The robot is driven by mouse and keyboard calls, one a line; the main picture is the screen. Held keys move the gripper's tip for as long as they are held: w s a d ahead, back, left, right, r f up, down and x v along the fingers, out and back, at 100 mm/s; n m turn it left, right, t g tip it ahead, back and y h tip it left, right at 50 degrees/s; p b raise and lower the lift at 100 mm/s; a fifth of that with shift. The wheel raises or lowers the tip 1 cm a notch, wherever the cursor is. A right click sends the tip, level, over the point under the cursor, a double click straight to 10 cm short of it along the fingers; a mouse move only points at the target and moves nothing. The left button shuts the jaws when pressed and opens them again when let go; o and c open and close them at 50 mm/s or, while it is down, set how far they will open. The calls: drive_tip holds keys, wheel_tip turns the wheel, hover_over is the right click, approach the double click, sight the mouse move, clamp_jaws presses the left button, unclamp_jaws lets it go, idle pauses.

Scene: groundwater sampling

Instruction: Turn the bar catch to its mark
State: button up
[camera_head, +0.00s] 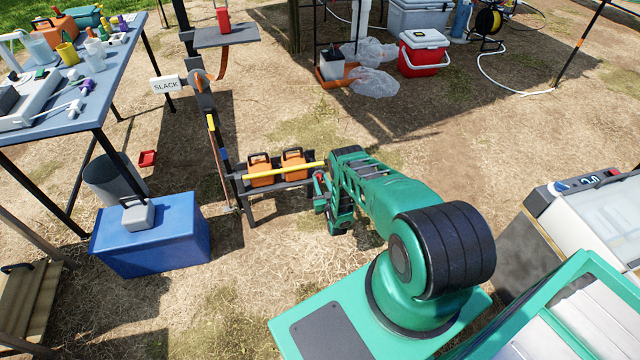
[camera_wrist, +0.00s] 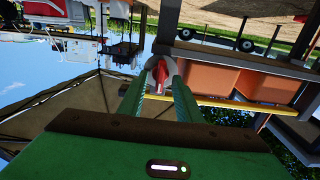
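The bar catch (camera_wrist: 161,80) shows in the wrist view as a small red handle on a pale round base. It lies between and just beyond my gripper's fingertips (camera_wrist: 161,76). The two green fingers stand apart, one on each side of it; I cannot tell whether they touch it. A yellow bar (camera_head: 288,171) runs across the front of two orange cases (camera_head: 261,168) on a dark rack. In the head view my gripper (camera_head: 319,190) is at the bar's right end, where the catch is mostly hidden. The catch's mark cannot be made out.
The dark rack (camera_head: 246,187) stands in front of my arm. A post with a "SLACK" sign (camera_head: 166,84) rises to its left. A blue cooler box (camera_head: 150,238) and a blue table (camera_head: 100,88) are further left. Bare ground (camera_head: 285,250) lies free before the rack.

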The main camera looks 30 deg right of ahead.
clamp_jaws()
drive_tip(key=m, duration=1.8)
drive_tip(key=shift+s+d+f, duration=0.15)
drive_tip(key=shift+d+f, duration=0.15)
drive_tip(key=shift+f, duration=0.1)
unclamp_jaws()
drive_tip(key=v, duration=1)
drive_tip(key=shift+s, duration=0.35)
